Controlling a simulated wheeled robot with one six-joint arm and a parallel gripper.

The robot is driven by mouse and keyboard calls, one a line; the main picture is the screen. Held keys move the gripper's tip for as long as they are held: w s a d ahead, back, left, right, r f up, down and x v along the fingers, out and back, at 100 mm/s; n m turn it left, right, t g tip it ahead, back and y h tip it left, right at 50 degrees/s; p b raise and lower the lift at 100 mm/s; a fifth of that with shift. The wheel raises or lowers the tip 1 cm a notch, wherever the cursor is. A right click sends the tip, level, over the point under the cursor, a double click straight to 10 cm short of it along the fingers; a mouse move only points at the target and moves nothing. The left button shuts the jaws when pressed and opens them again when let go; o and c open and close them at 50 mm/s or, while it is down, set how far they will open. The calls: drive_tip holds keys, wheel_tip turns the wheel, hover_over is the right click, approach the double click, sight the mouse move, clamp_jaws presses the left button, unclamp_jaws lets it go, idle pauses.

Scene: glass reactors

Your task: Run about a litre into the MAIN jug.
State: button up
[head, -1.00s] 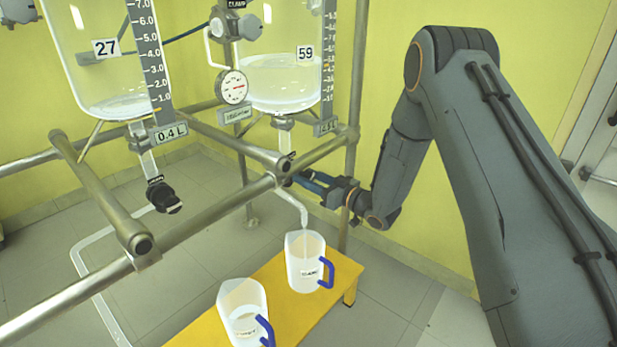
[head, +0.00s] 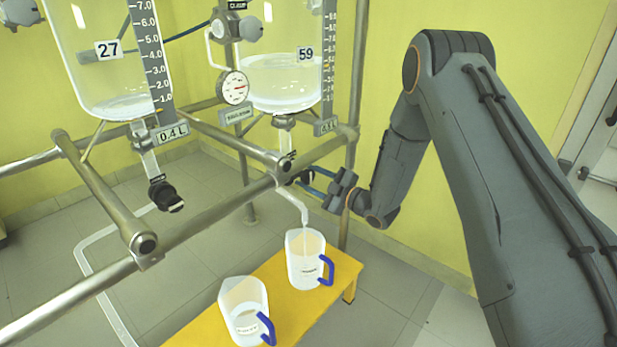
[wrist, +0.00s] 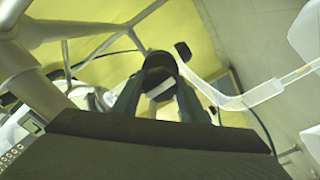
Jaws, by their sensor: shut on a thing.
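My gripper (head: 308,180) is at the outlet under the reactor marked 59 (head: 280,80). Its fingers are shut on the black valve handle (wrist: 160,68), which sits between the fingertips in the wrist view. From this valve a pale spout (head: 292,199) slopes down over the far jug (head: 304,262). A faint clear stream seems to fall from the spout into that jug. The jug is clear, has a blue handle and stands upright. A second similar jug (head: 240,305) stands nearer and holds some clear liquid low down. The jug labels are too small to read.
Both jugs stand on a yellow bench (head: 283,315). Reactor 27 (head: 105,75) is at left, with its own black valve (head: 165,195), and its display reads 0.4 L. Steel rails (head: 200,218) cross in front. A gauge (head: 234,88) hangs between the reactors.

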drive_tip(key=shift+n, duration=2)
drive_tip(key=o, duration=1.1)
drive_tip(key=shift+c, duration=0.2)
drive_tip(key=v, duration=0.8)
drive_tip(key=shift+p, duration=0.45)
